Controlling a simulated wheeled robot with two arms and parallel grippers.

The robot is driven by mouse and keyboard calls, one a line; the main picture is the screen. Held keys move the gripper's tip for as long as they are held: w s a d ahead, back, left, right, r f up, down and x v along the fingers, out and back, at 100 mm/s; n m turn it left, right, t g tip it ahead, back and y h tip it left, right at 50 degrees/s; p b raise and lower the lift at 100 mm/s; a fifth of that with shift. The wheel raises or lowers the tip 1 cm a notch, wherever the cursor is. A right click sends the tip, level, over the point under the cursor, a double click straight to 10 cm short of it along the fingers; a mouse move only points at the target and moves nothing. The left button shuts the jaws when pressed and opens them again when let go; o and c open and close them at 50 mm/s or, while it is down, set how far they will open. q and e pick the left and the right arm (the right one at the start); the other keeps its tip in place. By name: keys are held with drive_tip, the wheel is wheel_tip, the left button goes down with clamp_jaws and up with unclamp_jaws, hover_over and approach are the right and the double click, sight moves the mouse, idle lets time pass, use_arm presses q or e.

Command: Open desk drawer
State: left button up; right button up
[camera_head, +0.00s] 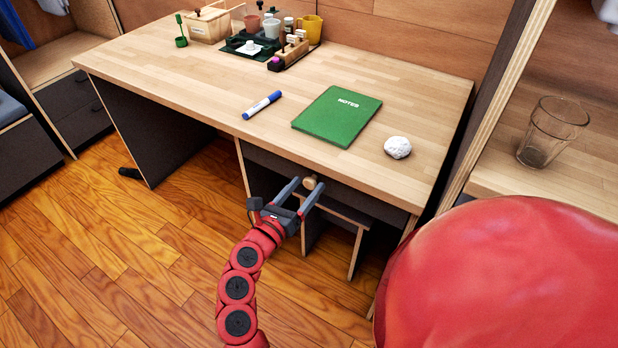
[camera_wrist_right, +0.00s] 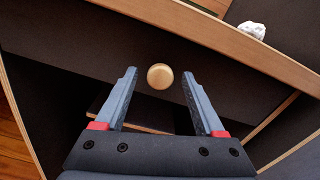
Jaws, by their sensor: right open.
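The wooden desk (camera_head: 215,70) has a dark drawer front (camera_head: 270,163) under its top at the right, and the drawer looks closed. A round wooden knob (camera_head: 311,183) sits on the drawer front. My right gripper (camera_head: 308,184) is open in front of the drawer, with its fingers pointing at the knob. In the right wrist view the knob (camera_wrist_right: 160,76) shows between the two fingertips, with a gap to each; I cannot tell how far in front of them it is. My left gripper is not in view.
On the desk lie a blue marker (camera_head: 262,105), a green notebook (camera_head: 337,116) and a white crumpled ball (camera_head: 397,147). Cups and small containers stand at the back. A glass (camera_head: 551,131) stands on the shelf at right. The wood floor (camera_head: 120,250) at left is clear.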

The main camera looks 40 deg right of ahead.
drive_tip(key=shift+c, duration=0.3)
clamp_jaws()
idle(1.2)
